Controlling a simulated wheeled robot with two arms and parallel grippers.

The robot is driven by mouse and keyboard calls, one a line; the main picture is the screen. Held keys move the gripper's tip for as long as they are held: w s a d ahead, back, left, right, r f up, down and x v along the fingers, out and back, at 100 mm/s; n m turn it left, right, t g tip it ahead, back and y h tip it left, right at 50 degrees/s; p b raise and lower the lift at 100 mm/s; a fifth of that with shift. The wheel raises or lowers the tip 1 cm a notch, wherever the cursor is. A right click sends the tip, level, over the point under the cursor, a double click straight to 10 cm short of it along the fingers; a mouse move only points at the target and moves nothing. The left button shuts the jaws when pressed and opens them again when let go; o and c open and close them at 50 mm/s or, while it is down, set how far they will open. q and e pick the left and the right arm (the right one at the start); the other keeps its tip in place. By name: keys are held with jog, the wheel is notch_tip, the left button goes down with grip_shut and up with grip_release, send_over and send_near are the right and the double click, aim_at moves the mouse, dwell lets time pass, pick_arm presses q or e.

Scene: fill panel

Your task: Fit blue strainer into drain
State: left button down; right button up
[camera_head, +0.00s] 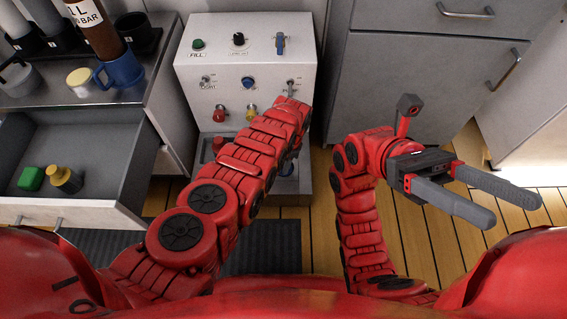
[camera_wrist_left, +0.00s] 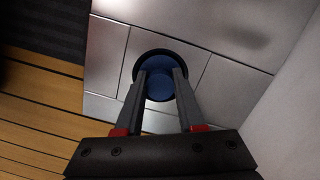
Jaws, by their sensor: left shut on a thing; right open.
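The blue strainer (camera_wrist_left: 160,90) shows in the left wrist view between the fingertips of my left gripper (camera_wrist_left: 160,74), which is shut on it. The strainer overlaps the dark round drain (camera_wrist_left: 138,66) in a grey metal surface. Whether it sits down in the drain or just above it I cannot tell. In the head view my left arm hides most of the strainer, the drain and the left gripper, low in front of the panel. My right gripper (camera_head: 513,211) is open and empty at the right, away from the panel.
The white fill panel (camera_head: 226,72) with knobs and switches stands behind the left arm. An open drawer (camera_head: 80,150) at the left holds a green block (camera_head: 31,178) and a yellow bottle (camera_head: 64,180). Grey cabinets (camera_head: 400,70) fill the right.

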pick_arm(q)
jog(key=shift+f, duration=0.15)
jog(key=c, duration=0.8)
grip_release()
pick_arm(e)
jog(key=shift+s+d+t+h, duration=0.3)
jog(key=shift+s+t, duration=0.1)
